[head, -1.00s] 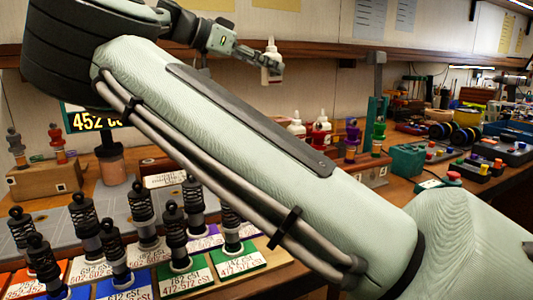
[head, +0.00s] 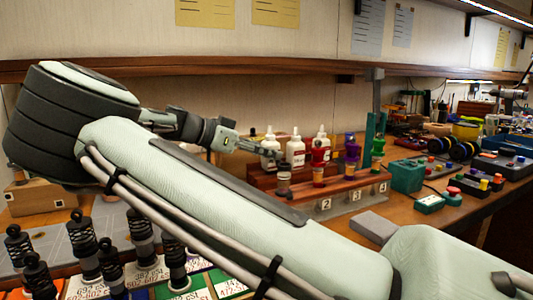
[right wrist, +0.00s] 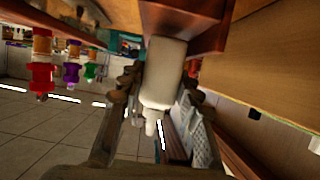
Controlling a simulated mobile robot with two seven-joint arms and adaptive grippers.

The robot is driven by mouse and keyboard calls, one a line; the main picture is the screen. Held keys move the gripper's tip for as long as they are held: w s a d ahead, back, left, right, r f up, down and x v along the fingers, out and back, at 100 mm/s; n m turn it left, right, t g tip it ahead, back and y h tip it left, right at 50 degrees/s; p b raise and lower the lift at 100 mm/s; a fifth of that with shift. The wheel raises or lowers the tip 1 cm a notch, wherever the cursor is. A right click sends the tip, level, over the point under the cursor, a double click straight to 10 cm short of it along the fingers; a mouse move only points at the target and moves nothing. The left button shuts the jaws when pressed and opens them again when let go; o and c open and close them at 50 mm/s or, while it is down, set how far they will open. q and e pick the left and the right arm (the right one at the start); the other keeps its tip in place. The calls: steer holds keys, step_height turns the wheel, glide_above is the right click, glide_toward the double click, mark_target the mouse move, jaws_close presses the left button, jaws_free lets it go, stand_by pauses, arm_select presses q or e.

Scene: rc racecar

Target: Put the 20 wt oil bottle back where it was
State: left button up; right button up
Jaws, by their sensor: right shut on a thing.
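My right gripper (head: 260,149) is shut on a white oil bottle (head: 270,146) with a nozzle. The bottle is upright, at the left end of a row with two other white bottles (head: 295,151) (head: 320,142), over a reddish wooden rack (head: 262,180). In the right wrist view the held bottle (right wrist: 163,72) appears upside down between the fingers of the gripper (right wrist: 155,88), its base at the rack's edge (right wrist: 190,28). Whether the base rests on the rack is unclear. Its label cannot be read. My left gripper is not in view.
A numbered stand (head: 340,199) in front of the rack holds red (head: 319,160), purple (head: 352,152) and green (head: 378,146) pieces. A teal box (head: 407,172) is to the right. Black shock absorbers (head: 83,240) stand at front left. A shelf (head: 220,68) runs above.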

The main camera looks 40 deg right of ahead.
steer(key=shift+f, duration=0.45)
steer(key=o, duration=1.2)
steer(key=shift+f, duration=0.1)
steer(key=shift+c, duration=0.2)
steer(key=shift+a, duration=0.15)
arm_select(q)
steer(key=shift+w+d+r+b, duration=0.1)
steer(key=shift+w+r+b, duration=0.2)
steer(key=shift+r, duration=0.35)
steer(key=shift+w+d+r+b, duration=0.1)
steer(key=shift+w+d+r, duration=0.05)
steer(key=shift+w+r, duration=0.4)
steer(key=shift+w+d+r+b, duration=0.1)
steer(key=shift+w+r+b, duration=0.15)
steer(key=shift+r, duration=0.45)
arm_select(e)
steer(key=v, duration=0.7)
steer(key=shift+w+r, duration=0.2)
steer(key=shift+w, duration=0.15)
steer(key=shift+a, duration=0.15)
